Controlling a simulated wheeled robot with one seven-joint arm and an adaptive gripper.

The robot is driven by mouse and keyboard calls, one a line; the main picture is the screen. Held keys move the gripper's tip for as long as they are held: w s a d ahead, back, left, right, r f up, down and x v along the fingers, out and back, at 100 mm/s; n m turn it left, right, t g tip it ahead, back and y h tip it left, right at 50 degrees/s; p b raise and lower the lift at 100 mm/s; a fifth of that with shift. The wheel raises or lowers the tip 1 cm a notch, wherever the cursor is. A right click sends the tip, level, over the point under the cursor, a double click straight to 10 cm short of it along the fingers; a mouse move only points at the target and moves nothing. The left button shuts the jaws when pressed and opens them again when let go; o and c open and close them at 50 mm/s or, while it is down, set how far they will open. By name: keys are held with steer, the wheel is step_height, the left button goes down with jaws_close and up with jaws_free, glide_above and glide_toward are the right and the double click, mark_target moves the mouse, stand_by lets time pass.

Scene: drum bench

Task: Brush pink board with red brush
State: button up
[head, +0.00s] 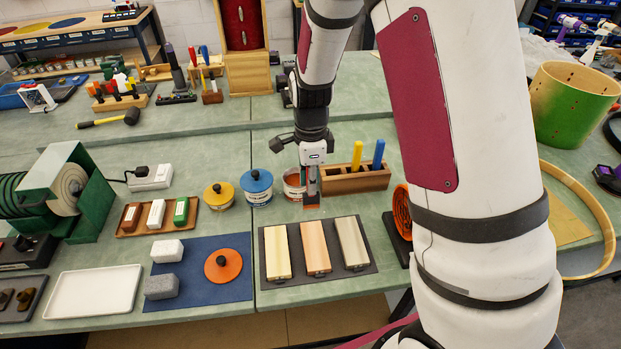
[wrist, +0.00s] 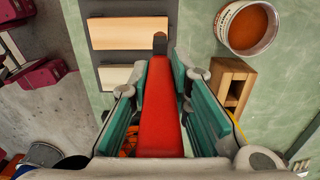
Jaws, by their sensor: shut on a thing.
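My gripper (head: 309,182) is shut on the red brush (wrist: 160,115), whose red handle lies between the jaws in the wrist view with a dark end beyond them. In the head view my gripper hangs beside the open can (head: 292,185), behind the boards. The pink board (head: 315,247) is the middle of three on a dark mat (head: 378,268); it also shows in the wrist view (wrist: 125,33). A pale yellow board (head: 277,252) lies to its left and a beige board (head: 352,243) to its right. The brush appears clear of the boards.
The open can holds orange-brown contents. A wooden holder (head: 343,182) with yellow and blue handles stands right of my gripper. Cans with blue (head: 257,182) and yellow (head: 219,191) lids stand left. An orange disc with a black knob (head: 222,265) lies on a blue mat (head: 215,291).

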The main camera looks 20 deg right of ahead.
mark_target(311, 202)
steer(key=shift+f+b, duration=0.7)
steer(key=shift+f, duration=2.15)
steer(key=shift+f, duration=1)
stand_by(0.6)
steer(key=shift+s, duration=0.1)
steer(key=shift+s+a+p, duration=0.15)
steer(key=shift+s+p, duration=0.2)
steer(key=shift+s, duration=0.35)
steer(key=shift+s+a+p, duration=0.15)
steer(key=shift+s+p, duration=0.2)
steer(key=shift+s, duration=0.35)
steer(key=shift+s, duration=0.1)
steer(key=shift+s+a+p, duration=0.15)
steer(key=shift+s+p, duration=0.3)
steer(key=shift+s, duration=0.25)
steer(key=shift+s+a+p, duration=0.15)
steer(key=shift+s+p, duration=0.3)
steer(key=shift+s, duration=0.25)
steer(key=shift+s+a+p, duration=0.15)
steer(key=shift+s+p, duration=0.3)
steer(key=shift+s, duration=0.3)
steer(key=shift+s+a+p, duration=0.15)
steer(key=shift+s+p, duration=0.25)
steer(key=shift+s, duration=0.35)
